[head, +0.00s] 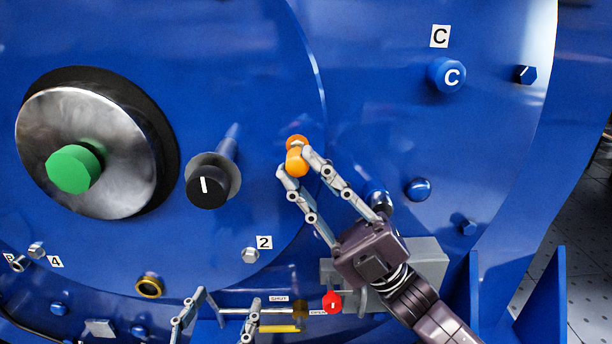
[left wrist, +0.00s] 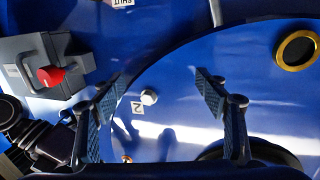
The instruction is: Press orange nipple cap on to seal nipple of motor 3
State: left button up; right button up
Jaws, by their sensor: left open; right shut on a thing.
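My right gripper (head: 294,163) is shut on the orange nipple cap (head: 297,164), held at the blue motor face (head: 265,80). A second orange rounded part (head: 296,142) shows just behind and above the cap; I cannot tell whether it belongs to the cap or to the face. The seal nipple is not clearly seen, and I cannot tell whether the cap touches it. No label 3 is readable. My left gripper (head: 228,298) is open and empty low in the head view; its spread fingers also show in the left wrist view (left wrist: 160,82).
A black knob (head: 207,193) and a steel disc with a green button (head: 75,169) stick out at left. A red knob (head: 332,301) on a grey box, a lever with a SHUT label (head: 279,298), a brass ring (head: 149,286) and bolt 2 (head: 250,255) lie lower.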

pick_arm(q)
jog(key=shift+f, duration=0.2)
dwell(0.5)
jog(key=shift+f, duration=0.25)
jog(key=shift+s+a+f+g, duration=0.1)
jog(key=shift+a+f+g, duration=0.05)
jog(key=shift+f+g, duration=0.3)
dwell(0.9)
jog(key=shift+r, duration=0.25)
jog(key=shift+f, duration=0.1)
dwell(1.3)
jog(key=shift+s+a+f+g, duration=0.15)
jog(key=shift+f+g, duration=0.2)
jog(key=shift+f, duration=0.35)
dwell(1.9)
jog(key=shift+f+p, duration=0.25)
jog(key=shift+p, duration=0.1)
dwell(0.3)
dwell(0.6)
